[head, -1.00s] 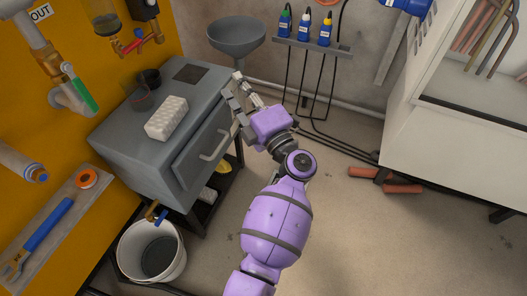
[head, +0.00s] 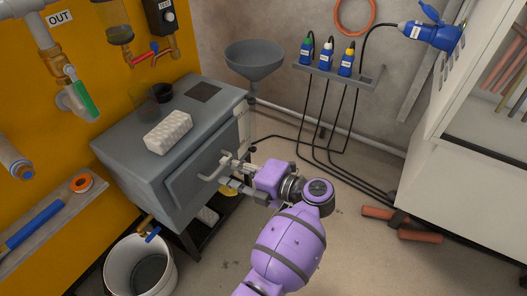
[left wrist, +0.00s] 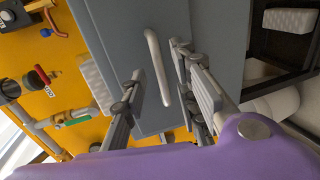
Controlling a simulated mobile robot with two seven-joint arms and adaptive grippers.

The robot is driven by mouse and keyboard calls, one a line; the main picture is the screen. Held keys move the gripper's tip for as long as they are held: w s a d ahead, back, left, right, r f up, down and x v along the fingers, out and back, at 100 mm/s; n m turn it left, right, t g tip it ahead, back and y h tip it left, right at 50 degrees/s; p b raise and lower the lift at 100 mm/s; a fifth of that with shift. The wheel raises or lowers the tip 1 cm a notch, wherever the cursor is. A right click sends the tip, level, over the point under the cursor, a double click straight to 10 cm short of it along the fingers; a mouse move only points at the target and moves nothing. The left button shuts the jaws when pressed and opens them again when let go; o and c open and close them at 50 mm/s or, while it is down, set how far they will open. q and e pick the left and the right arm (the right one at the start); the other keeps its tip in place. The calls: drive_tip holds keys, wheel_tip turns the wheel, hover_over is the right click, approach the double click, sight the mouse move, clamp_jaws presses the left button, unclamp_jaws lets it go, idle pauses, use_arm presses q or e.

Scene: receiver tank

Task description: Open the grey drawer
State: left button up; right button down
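The grey drawer (head: 185,190) is in the front of a grey cabinet (head: 125,150), and it looks shut. Its light bar handle (head: 209,175) stands out from the drawer front. My left gripper (head: 229,172) is right at the handle, its fingers pointing at the drawer front. In the left wrist view the fingers of my left gripper (left wrist: 157,95) are spread apart, with the handle (left wrist: 157,65) showing in the gap between them. I cannot tell whether a finger touches the handle. My right gripper is in neither view.
A white textured block (head: 167,132) and a dark cup lie on the cabinet top. A white bucket (head: 140,270) stands in front at the left. A grey funnel (head: 254,58) is behind the cabinet. Orange-red tubes (head: 400,225) lie on the floor at right; the floor between is clear.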

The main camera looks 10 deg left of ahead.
use_arm(q)
drive_tip(key=shift+w+a+f, duration=0.1)
drive_tip(key=shift+w+a, duration=0.1)
drive_tip(key=shift+a, duration=0.35)
drive_tip(key=shift+c, duration=0.2)
clamp_jaws()
